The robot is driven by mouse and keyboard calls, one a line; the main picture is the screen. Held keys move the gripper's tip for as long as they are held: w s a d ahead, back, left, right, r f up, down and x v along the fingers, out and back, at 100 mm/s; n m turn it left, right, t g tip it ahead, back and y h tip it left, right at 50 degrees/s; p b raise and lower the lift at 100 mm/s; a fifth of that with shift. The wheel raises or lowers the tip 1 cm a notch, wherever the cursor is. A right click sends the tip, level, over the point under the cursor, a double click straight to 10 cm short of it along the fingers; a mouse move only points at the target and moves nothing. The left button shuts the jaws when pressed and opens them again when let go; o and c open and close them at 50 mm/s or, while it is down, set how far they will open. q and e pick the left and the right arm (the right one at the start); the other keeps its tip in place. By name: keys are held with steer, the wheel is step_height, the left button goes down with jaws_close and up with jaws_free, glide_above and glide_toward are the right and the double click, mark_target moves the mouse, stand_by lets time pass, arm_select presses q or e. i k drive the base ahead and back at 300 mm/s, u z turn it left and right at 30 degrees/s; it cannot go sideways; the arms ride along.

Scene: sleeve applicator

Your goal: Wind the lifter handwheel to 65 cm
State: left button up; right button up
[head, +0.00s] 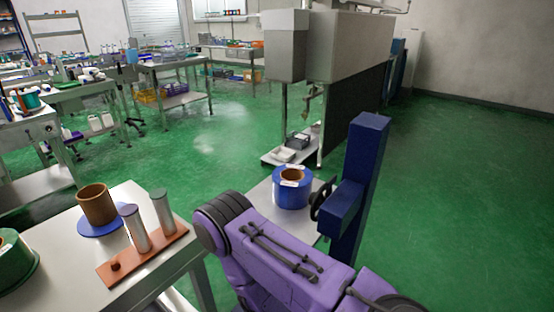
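The lifter is a blue column (361,180) right of centre, with a blue block on its side facing left. The dark handwheel (320,201) is on the left side of that block. Its lower part is close to my purple arm in the picture, and I cannot tell whether they touch. A grey platform (258,205) beside the column carries a blue roll (292,192) with a brown core and white labels. No height scale is readable. My purple arm fills the lower middle. Neither gripper shows.
A white table (58,247) at lower left holds a brown tube (96,204) on a blue disc, a brown base (143,258) with two grey cylinders, and a green roll (14,262). A grey machine (338,48) stands behind the lifter. Green floor is clear at right.

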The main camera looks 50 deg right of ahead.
mark_target(316, 199)
steer(key=i, duration=0.4)
steer(key=z, duration=0.85)
